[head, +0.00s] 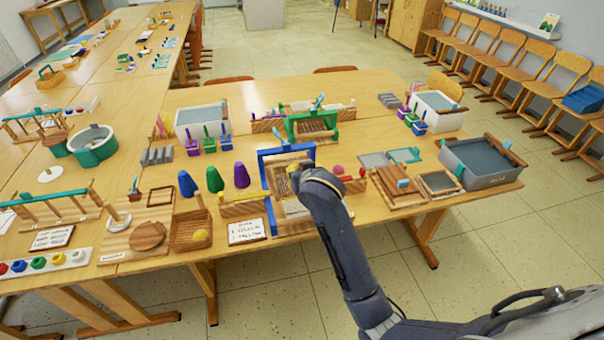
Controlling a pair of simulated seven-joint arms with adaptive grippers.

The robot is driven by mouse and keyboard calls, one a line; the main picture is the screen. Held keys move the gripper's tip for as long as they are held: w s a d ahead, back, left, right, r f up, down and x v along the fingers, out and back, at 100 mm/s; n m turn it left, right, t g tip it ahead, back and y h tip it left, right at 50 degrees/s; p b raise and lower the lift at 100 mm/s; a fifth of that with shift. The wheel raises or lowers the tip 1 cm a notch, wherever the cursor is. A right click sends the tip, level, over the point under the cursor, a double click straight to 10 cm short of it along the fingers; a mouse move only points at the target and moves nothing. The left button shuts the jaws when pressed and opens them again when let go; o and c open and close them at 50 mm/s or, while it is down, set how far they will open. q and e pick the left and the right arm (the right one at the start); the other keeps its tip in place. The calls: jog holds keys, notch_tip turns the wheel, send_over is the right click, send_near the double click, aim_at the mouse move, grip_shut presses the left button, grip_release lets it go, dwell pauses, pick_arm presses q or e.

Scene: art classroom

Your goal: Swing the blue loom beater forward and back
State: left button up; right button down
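The blue loom beater (285,151) is an upright blue frame on a small wooden loom (291,227) near the front middle of the table. My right gripper (296,174) is at the loom, just below the beater's top bar and in front of its right part. My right wrist hides the fingers and part of the frame, so I cannot tell whether they are open or shut, or whether they touch the beater. My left gripper is not in view.
A green-framed loom (312,124) stands behind. Blue, green and purple cones (214,179), a basket (191,232) and a printed card (246,231) are to the left. Wooden frames (397,187) and a grey tub (478,163) are to the right. The floor in front is clear.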

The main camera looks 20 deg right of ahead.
jog(key=shift+w+f, duration=0.35)
jog(key=shift+f, duration=0.55)
jog(key=shift+w+f, duration=0.4)
jog(key=shift+f, duration=0.55)
jog(key=shift+w+f, duration=0.35)
jog(key=shift+f, duration=0.55)
jog(key=shift+d, duration=0.1)
